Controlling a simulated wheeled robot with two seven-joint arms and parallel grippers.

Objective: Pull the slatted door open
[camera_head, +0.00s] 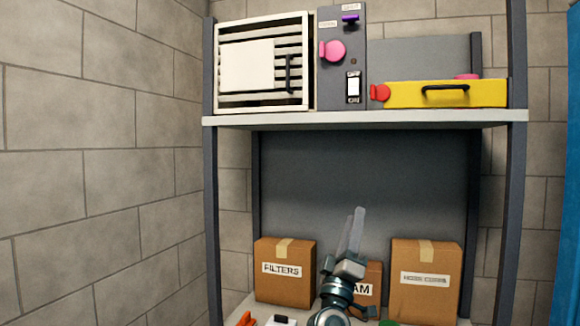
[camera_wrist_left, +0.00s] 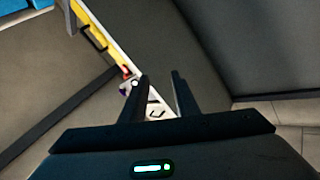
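The slatted door (camera_head: 293,98) is the front of a white-framed box at the left of the upper shelf. It looks shut in its frame. A white panel (camera_head: 247,66) covers part of its slats, and a dark vertical handle (camera_head: 289,75) is on its right side. My left gripper (camera_head: 352,230) is well below and to the right of the door, in front of the lower bay, fingers pointing up. In the left wrist view the fingers (camera_wrist_left: 162,92) are apart with nothing between them. My right gripper is not in view.
The upper shelf board (camera_head: 365,118) also holds a grey control panel (camera_head: 342,85) with a pink knob and a yellow drawer (camera_head: 445,94) with a black handle. Cardboard boxes (camera_head: 285,290) stand on the lower shelf. Dark uprights (camera_head: 212,200) flank the bay. The middle of the bay is clear.

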